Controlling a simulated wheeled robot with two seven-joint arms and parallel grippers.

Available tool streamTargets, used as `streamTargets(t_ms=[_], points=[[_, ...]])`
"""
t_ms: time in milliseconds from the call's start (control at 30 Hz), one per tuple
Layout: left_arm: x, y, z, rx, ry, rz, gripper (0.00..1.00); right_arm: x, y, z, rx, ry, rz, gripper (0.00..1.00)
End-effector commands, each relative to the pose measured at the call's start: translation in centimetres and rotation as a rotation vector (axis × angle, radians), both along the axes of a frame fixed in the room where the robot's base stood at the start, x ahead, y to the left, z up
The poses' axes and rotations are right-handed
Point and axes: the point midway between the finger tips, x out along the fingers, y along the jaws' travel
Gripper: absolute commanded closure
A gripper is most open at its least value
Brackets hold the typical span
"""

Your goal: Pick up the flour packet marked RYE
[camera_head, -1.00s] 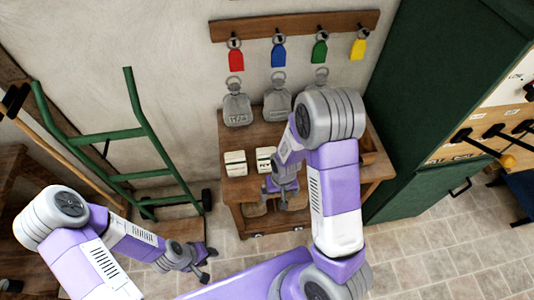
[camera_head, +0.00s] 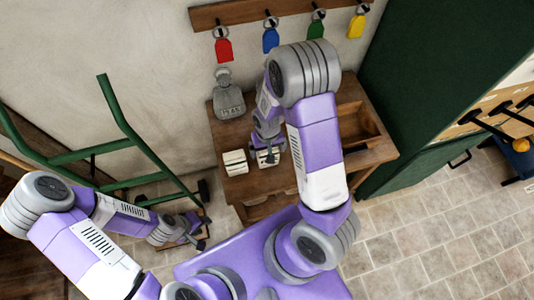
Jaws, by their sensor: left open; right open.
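Two small pale flour packets stand on the wooden table (camera_head: 240,188). The left packet (camera_head: 235,167) is in clear view, and the right packet (camera_head: 265,163) is partly covered by my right gripper. Their labels are too small to read, so I cannot tell which is marked RYE. My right gripper (camera_head: 268,155) is open above or at the right packet; I cannot tell whether they touch. My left gripper (camera_head: 202,234) is open and empty, low to the left in front of the table.
A grey weight (camera_head: 228,100) stands behind the packets. A wooden rack (camera_head: 235,14) with coloured tags hangs on the wall. A green hand truck (camera_head: 130,145) stands left of the table, and a green cabinet (camera_head: 440,80) to the right. A wooden bin (camera_head: 355,125) takes up the table's right side.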

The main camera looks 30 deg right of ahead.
Motion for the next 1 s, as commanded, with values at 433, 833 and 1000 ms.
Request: streamTargets(t_ms=[433, 833, 1000], points=[[0.0, 0.0, -1.1, 0.000, -0.001, 0.000, 0.57, 0.7, -0.5, -4.8, 0.000, 0.000, -0.001, 0.00], [0.0, 0.0, -1.1, 0.000, -0.001, 0.000, 0.57, 0.7, -0.5, -4.7, 0.000, 0.000, -0.001, 0.37], [0.0, 0.0, -1.1, 0.000, -0.001, 0.000, 0.57, 0.7, -0.5, -4.7, 0.001, -0.001, -0.001, 0.58]])
